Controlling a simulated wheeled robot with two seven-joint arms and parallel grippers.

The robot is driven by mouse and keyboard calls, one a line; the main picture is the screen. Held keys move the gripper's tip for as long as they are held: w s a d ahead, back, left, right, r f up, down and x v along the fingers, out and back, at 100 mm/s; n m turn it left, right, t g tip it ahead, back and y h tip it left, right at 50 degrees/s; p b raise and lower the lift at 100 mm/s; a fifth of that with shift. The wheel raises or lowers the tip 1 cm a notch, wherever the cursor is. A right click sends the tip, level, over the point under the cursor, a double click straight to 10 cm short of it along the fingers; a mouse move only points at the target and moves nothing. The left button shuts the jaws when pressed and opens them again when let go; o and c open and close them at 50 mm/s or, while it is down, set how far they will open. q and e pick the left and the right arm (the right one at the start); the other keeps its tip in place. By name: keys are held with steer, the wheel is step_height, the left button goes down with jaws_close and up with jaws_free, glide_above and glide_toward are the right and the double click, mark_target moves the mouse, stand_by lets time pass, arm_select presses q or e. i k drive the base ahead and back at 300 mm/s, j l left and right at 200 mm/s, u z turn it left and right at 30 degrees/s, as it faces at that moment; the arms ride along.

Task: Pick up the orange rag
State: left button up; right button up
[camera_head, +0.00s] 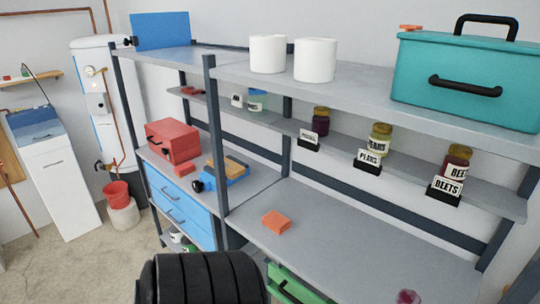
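A folded orange rag (276,222) lies flat on the grey middle shelf (330,252), towards its left side, with bare shelf around it. A similar small red-orange piece (185,169) lies in front of the red toolbox, and another orange piece (410,27) shows at the left end of the teal toolbox's top. Neither of my grippers is in view, so their distance to the rag does not show.
A dark upright post (216,150) stands left of the rag. A black ribbed cylinder (200,280) fills the bottom left foreground. Jars (377,146) stand on the narrow shelf above; a teal toolbox (465,75) and white rolls (315,60) are on top. Green drawers (290,288) are below.

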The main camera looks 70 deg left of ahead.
mark_target(278, 224)
steer(key=u, duration=2.15)
